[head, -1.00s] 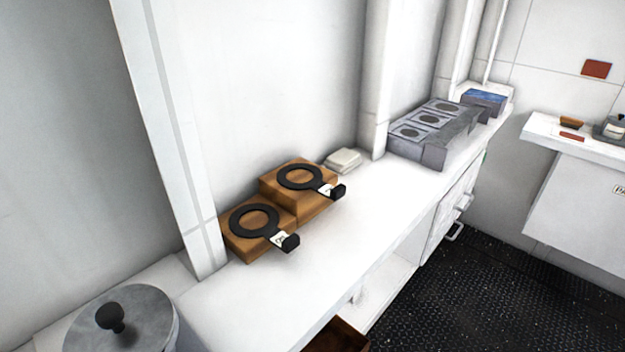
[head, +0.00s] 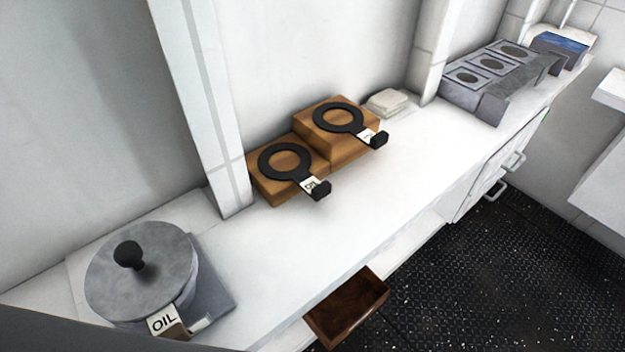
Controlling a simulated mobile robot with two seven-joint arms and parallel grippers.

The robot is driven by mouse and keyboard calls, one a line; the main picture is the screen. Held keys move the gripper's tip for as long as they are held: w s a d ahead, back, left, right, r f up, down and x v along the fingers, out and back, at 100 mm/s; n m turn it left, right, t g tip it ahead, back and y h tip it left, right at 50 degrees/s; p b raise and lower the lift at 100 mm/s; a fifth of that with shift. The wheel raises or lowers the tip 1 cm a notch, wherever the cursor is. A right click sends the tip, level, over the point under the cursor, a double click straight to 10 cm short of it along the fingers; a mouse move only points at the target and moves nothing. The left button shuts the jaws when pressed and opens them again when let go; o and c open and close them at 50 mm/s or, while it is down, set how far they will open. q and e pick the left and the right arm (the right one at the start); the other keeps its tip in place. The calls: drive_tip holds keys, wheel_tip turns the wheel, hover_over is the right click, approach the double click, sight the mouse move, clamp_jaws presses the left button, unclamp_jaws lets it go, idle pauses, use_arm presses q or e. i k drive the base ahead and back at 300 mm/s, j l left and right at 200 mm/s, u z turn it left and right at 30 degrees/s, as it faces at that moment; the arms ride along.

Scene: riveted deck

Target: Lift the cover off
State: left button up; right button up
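A round grey metal pot (head: 200,284) stands at the near left end of the white counter, with a tag reading "OIL" on its front. Its flat grey cover (head: 165,258) lies on top and has a black knob (head: 128,254). Two black ring-shaped pieces with handles and small white labels, a nearer one (head: 263,163) and a farther one (head: 319,119), lie on wooden blocks along the wall. Neither of my grippers shows in the head view.
The white counter (head: 390,190) is clear in its middle. A wooden drawer (head: 346,308) sticks out below its front edge. A folded cloth-like stack (head: 387,102) lies by the wall. A grey unit with round openings (head: 500,88) and a blue-topped box (head: 560,48) stand farther back.

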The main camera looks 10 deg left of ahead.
sight(143, 268)
drive_tip(key=u, duration=1.45)
